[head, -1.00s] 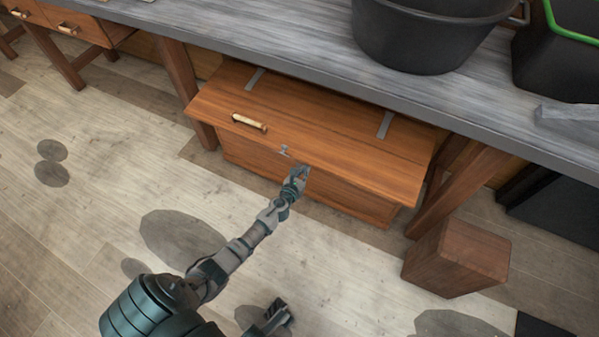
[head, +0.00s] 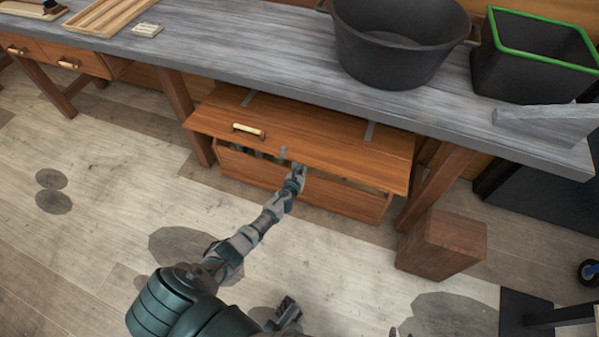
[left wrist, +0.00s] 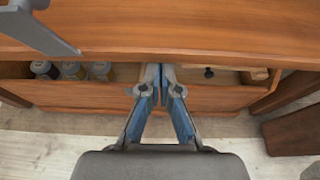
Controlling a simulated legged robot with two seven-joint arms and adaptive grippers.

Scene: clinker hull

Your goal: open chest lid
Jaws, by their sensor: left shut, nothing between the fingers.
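The wooden chest (head: 300,190) stands under the workbench. Its lid (head: 340,145) is raised a little, leaving a dark gap along the front. The lid has a pale handle (head: 248,130) left of centre and a small grey latch plate (head: 283,152) at its front edge. My left gripper (head: 299,172) is at the lid's front edge, near the middle. In the left wrist view its fingers (left wrist: 163,72) are together and empty, with tips at the gap below the lid (left wrist: 200,35); contact is unclear. Jars (left wrist: 72,70) show inside the chest.
The grey workbench (head: 250,62) overhangs the back of the lid. A black pot (head: 395,45) and a green-rimmed black bin (head: 530,60) stand on it. A wooden block (head: 442,243) stands on the floor right of the chest. Floor in front (head: 100,190) is clear.

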